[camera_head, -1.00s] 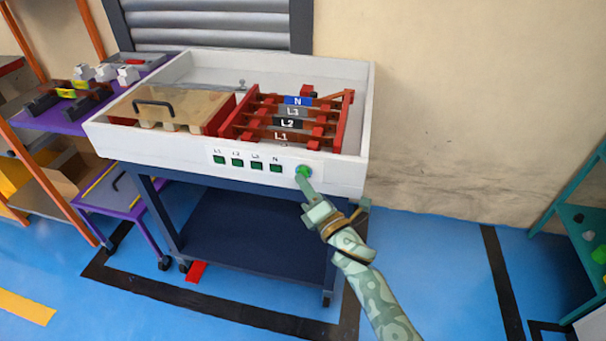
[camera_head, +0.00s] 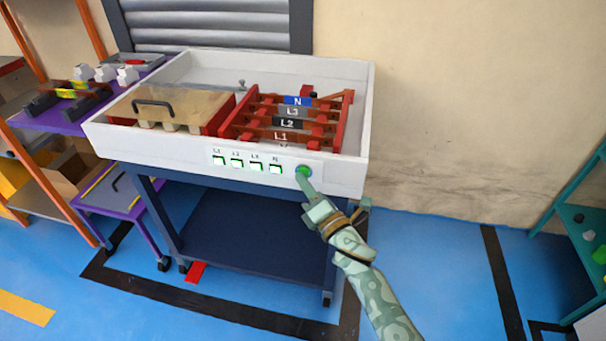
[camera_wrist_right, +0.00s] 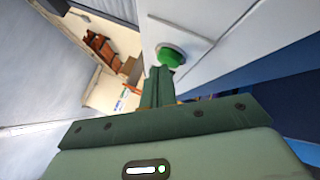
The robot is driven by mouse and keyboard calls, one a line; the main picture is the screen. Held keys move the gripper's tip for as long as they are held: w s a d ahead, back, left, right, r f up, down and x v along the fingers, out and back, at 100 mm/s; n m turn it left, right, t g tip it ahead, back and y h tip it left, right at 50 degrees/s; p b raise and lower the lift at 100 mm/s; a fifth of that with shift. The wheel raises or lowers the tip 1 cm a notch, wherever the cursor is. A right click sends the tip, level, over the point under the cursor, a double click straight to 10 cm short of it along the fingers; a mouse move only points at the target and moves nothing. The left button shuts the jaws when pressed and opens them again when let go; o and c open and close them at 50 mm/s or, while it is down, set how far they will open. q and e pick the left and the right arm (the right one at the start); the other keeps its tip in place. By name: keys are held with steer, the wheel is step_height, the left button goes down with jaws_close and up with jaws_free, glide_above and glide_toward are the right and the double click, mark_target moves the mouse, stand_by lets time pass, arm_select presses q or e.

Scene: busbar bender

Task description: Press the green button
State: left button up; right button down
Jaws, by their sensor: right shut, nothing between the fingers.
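The round green button (camera_head: 303,171) is on the right end of the front panel of the white bench tray (camera_head: 345,178). It also shows in the right wrist view (camera_wrist_right: 171,56). My right gripper (camera_head: 306,183) is shut and empty, its fingertips at the lower edge of the button. In the wrist view the closed fingers (camera_wrist_right: 160,72) overlap the button's lower edge; I cannot tell how far it is pushed in. Left of the button, several small square indicators (camera_head: 247,164) labelled L1, L2, L3 and N are lit bright. My left gripper is not in view.
In the tray are red busbar supports (camera_head: 285,125) with labelled bars and a clear-covered box (camera_head: 160,105) with a black handle. A purple table (camera_head: 60,120) stands left, a teal shelf (camera_head: 580,225) right. The blue floor right of the bench is mostly free.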

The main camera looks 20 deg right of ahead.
steer(key=s+a, duration=0.3)
steer(key=s, duration=0.2)
steer(key=shift+a+p, duration=0.25)
steer(key=shift+p, duration=0.1)
steer(key=shift+s+a+f, duration=0.1)
stand_by(0.5)
